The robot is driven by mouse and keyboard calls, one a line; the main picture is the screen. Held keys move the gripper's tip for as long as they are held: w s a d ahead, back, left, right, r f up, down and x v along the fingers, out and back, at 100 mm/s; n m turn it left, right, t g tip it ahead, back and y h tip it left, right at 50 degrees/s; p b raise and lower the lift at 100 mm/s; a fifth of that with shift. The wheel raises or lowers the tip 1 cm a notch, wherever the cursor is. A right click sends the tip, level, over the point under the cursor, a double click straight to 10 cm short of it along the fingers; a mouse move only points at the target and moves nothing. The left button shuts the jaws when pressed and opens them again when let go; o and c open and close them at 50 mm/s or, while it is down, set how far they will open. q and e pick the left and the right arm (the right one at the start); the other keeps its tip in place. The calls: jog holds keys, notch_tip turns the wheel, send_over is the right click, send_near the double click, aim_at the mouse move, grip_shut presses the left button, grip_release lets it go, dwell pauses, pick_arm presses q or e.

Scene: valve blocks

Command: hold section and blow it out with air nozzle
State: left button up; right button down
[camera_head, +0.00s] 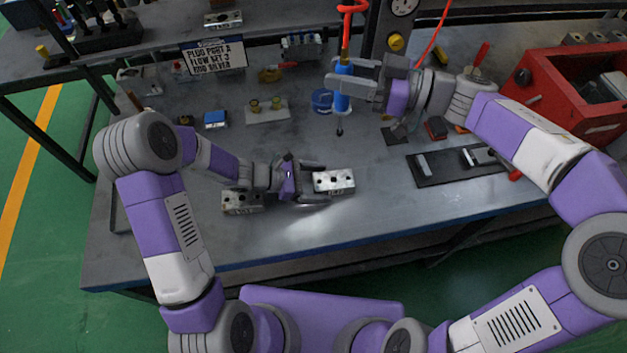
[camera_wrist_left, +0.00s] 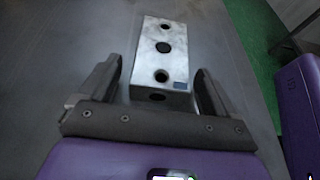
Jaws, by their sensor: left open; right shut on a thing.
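A silver valve section (camera_head: 334,181) with several dark holes lies on the bench at the tips of my left gripper (camera_head: 318,182). In the left wrist view the section (camera_wrist_left: 165,52) has its near end between the two spread fingers of my left gripper (camera_wrist_left: 158,88), with a gap at each side. A second silver section (camera_head: 241,202) lies on the bench to the left, partly beside my left wrist. My right gripper (camera_head: 352,84) is shut on the blue air nozzle (camera_head: 343,88), held upright above the bench with its dark tip down. An orange hose (camera_head: 350,10) runs up from the nozzle.
A dark plate (camera_head: 455,168) with metal parts lies at the right, and a red toolbox (camera_head: 575,90) stands behind it. A blue tape roll (camera_head: 322,100) and a pale tray (camera_head: 267,110) are at the back. The bench's front strip is clear.

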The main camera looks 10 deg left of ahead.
aim_at(341, 131)
pick_arm(q)
jog(key=c, duration=1.4)
pick_arm(e)
jog(key=f, duration=1.2)
jog(key=shift+d, duration=0.2)
